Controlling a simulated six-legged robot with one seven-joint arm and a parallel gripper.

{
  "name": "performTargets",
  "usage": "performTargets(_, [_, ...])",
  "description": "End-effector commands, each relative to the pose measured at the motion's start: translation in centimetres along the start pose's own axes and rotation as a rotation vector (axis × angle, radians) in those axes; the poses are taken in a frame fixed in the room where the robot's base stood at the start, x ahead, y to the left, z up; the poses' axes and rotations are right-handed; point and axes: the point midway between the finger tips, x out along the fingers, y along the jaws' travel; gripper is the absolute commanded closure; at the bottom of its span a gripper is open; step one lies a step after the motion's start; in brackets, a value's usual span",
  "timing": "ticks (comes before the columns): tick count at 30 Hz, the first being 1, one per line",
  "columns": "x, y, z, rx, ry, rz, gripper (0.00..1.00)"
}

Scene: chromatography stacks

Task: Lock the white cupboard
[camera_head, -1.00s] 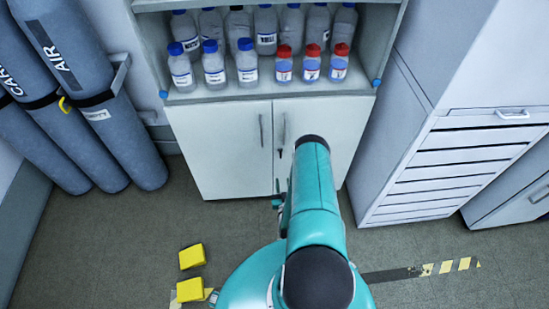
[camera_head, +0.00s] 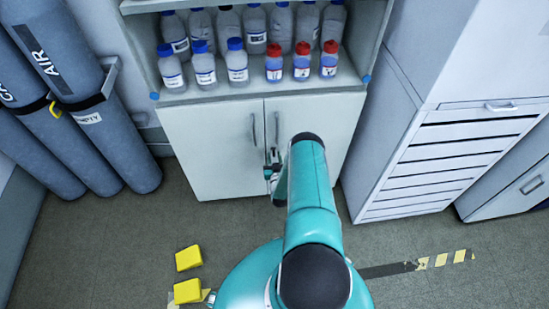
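The white cupboard (camera_head: 215,150) stands ahead, below an open shelf. Its two doors look closed, with a vertical handle on each side of the middle seam. The left handle (camera_head: 254,129) and the right handle (camera_head: 276,128) are both visible. My gripper (camera_head: 271,165) is in front of the seam, just below the handles, partly hidden behind my teal arm. It is too small and covered to tell whether its fingers are open or touching the door. I cannot make out a lock or key.
Bottles with blue caps (camera_head: 203,68) and red caps (camera_head: 301,66) stand on the shelf above. Grey gas cylinders (camera_head: 95,120) are at left, a drawer cabinet (camera_head: 440,165) at right. Yellow blocks (camera_head: 188,258) lie on the floor (camera_head: 110,240) at lower left.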

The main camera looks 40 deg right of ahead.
Motion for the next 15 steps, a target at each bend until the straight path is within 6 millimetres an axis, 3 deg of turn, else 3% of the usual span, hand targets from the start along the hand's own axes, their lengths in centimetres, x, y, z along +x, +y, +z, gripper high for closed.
performTargets(3, [-0.03, 0.01, 0.0, 0.0, 0.0, 0.0, 0.69])
performTargets(8, [-0.05, 0.02, 0.0, 0.0, 0.0, 0.0, 0.99])
performTargets(15, [-0.05, 0.05, -0.01, 0.003, 0.0, 0.0, 1.0])
